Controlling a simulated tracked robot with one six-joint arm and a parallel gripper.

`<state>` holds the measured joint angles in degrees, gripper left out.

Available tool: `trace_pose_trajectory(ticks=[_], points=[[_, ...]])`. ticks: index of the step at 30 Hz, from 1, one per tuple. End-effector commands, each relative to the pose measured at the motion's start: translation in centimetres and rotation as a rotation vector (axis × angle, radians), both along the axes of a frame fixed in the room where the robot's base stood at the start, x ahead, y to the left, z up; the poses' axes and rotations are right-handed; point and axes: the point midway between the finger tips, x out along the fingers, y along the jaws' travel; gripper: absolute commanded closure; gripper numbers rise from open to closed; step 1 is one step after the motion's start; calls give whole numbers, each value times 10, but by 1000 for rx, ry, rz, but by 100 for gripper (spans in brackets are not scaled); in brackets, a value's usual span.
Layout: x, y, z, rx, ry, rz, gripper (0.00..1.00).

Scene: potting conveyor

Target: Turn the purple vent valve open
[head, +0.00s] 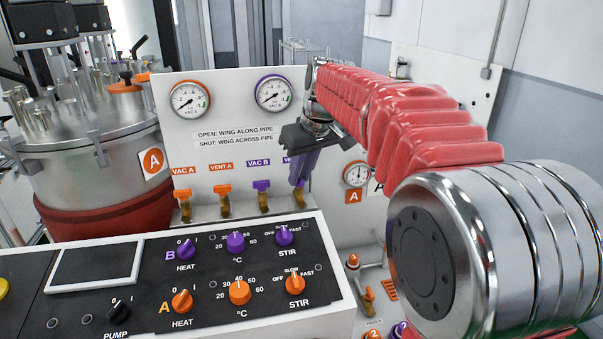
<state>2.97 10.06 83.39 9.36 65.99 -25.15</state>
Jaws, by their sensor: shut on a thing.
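The purple vent valve (299,187) is the rightmost in a row of several small valves along the foot of the upright panel. Its brass body (299,203) shows below my gripper. My gripper (301,180) reaches down from above, with its purple-looking fingers shut on the valve's wing. The fingers cover most of the wing, so I cannot tell whether it lies along or across the pipe.
The purple VAC B valve (262,187) stands close on the left, with orange VENT A (223,190) and VAC A (183,191) beyond. Gauges (272,93) sit above. The knob console (170,280) is in front, and a steel vessel (90,150) stands at the left.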

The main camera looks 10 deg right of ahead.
Motion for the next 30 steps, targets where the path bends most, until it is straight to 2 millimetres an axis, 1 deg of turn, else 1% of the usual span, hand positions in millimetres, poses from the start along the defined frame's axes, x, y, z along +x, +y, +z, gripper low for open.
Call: trace_pose_trajectory(ticks=[18,23,30], points=[[-1,3,0,-1,1,-311,100],[-1,2,0,0,0,-345,100],[-1,2,0,0,-1,-347,100]])
